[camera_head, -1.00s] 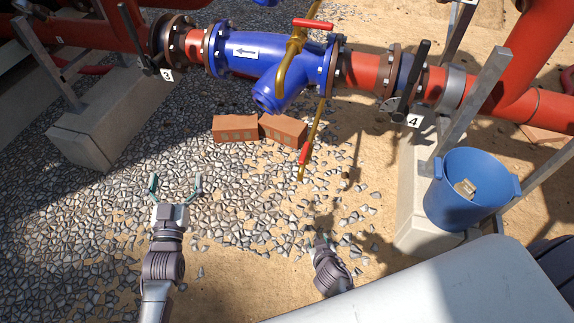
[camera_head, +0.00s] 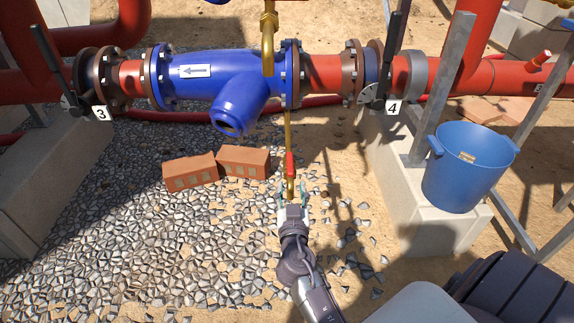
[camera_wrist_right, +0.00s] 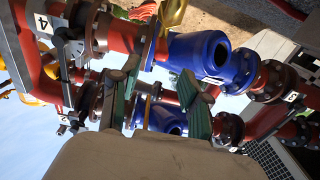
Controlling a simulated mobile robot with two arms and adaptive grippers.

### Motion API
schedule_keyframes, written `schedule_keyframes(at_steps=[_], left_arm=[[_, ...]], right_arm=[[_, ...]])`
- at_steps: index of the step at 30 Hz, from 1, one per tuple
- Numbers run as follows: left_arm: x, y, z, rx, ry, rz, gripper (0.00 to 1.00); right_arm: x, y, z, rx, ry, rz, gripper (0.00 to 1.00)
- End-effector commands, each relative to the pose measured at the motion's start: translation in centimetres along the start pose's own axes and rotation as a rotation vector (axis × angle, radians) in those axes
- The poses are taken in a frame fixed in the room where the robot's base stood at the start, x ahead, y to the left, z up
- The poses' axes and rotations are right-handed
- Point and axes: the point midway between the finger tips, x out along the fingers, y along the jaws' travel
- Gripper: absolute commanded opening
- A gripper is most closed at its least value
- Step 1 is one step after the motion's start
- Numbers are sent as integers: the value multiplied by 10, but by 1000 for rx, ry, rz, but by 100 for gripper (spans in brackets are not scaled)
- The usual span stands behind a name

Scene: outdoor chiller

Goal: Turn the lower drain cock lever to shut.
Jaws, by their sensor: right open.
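The lower drain cock has a red lever (camera_head: 290,163) on a thin brass pipe (camera_head: 288,130) that hangs below the blue strainer's right flange. The lever lies roughly along the pipe. My right gripper (camera_head: 292,190) is open at the pipe's lower end, just below the red lever, with a teal finger on each side in the head view. I cannot tell whether it touches. In the right wrist view, the open green fingers (camera_wrist_right: 157,108) show with the blue strainer (camera_wrist_right: 200,55) beyond; I cannot make out the lever between them. My left gripper is out of view.
The blue strainer body (camera_head: 237,100) slants down left of the pipe. Two bricks (camera_head: 243,160) lie on the gravel to the left. Valves marked 3 (camera_head: 100,113) and 4 (camera_head: 393,107) flank it. A blue bucket (camera_head: 465,180) stands on a concrete block at right.

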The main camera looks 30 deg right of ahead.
Motion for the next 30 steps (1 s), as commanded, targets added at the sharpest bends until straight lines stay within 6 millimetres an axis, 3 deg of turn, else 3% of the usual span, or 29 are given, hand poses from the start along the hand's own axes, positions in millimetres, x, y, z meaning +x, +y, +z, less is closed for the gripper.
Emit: schedule_keyframes(at_steps=[9, 15, 21, 30], left_arm=[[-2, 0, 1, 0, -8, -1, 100], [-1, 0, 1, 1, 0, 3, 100], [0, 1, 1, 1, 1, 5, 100], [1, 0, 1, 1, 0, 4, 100]], right_arm=[[70, 0, 0, -3, 2, -2, 46], [101, -1, 1, -2, -1, -1, 46], [114, 0, 1, -2, -1, -1, 46], [115, 0, 1, -2, -2, -1, 42]])
